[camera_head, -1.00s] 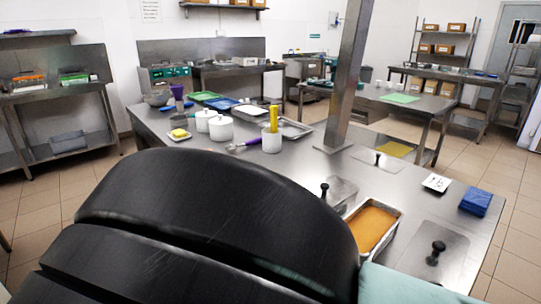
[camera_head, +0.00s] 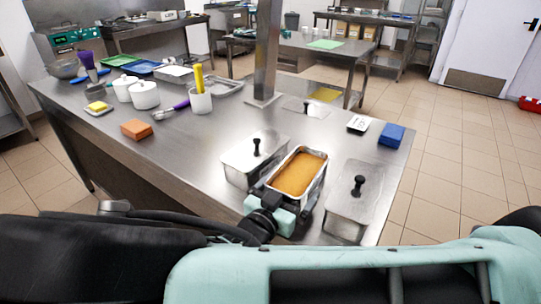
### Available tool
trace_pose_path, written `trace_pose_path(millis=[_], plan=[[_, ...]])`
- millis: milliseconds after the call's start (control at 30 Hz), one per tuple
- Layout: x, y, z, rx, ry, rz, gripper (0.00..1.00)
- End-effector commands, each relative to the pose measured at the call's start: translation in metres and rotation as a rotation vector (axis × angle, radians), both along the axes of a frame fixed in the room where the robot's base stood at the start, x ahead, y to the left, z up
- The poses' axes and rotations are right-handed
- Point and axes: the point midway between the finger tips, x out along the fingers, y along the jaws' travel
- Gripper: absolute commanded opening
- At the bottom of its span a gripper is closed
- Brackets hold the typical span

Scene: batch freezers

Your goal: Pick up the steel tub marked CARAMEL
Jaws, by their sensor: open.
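An open steel tub (camera_head: 323,183) filled with orange-brown contents stands near the front of the steel table, between two lidded steel tubs. Its near end is partly hidden by my gripper (camera_head: 280,208). No CARAMEL marking can be read on any tub. My gripper is open at the near end of the open tub. Its fingers are small in view, and I cannot tell whether they touch the rim.
Lidded tubs with black knobs stand left (camera_head: 243,163) and right (camera_head: 352,203) of the open tub. A steel post (camera_head: 268,55) rises from the table (camera_head: 215,135). White pots (camera_head: 144,95), an orange block (camera_head: 136,129) and blue cloths (camera_head: 391,136) lie around.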

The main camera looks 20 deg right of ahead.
Motion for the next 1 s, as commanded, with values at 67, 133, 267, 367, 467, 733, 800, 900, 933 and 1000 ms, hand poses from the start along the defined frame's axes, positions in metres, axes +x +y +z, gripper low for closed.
trace_pose_path(millis=[67, 133, 267, 367, 467, 733, 800, 900, 933, 1000], plan=[[0.0, 0.0, 0.0, 0.0, 0.0, 0.0, 0.89], [0.0, 0.0, 0.0, 0.0, 0.0, 0.0, 0.69], [0.0, 0.0, 0.001, -0.002, -0.002, -0.001, 0.36], [0.0, 0.0, 0.001, -0.002, -0.002, -0.001, 0.36], [0.0, 0.0, 0.002, -0.002, -0.002, -0.001, 0.36], [0.0, 0.0, 0.03, -0.001, -0.003, -0.002, 0.36], [0.0, 0.0, 0.042, 0.0, -0.003, -0.002, 0.36], [0.0, 0.0, 0.06, -0.001, -0.002, -0.002, 0.36], [0.0, 0.0, 0.064, -0.001, -0.002, -0.002, 0.36], [0.0, 0.0, 0.075, -0.002, -0.003, -0.002, 0.36]])
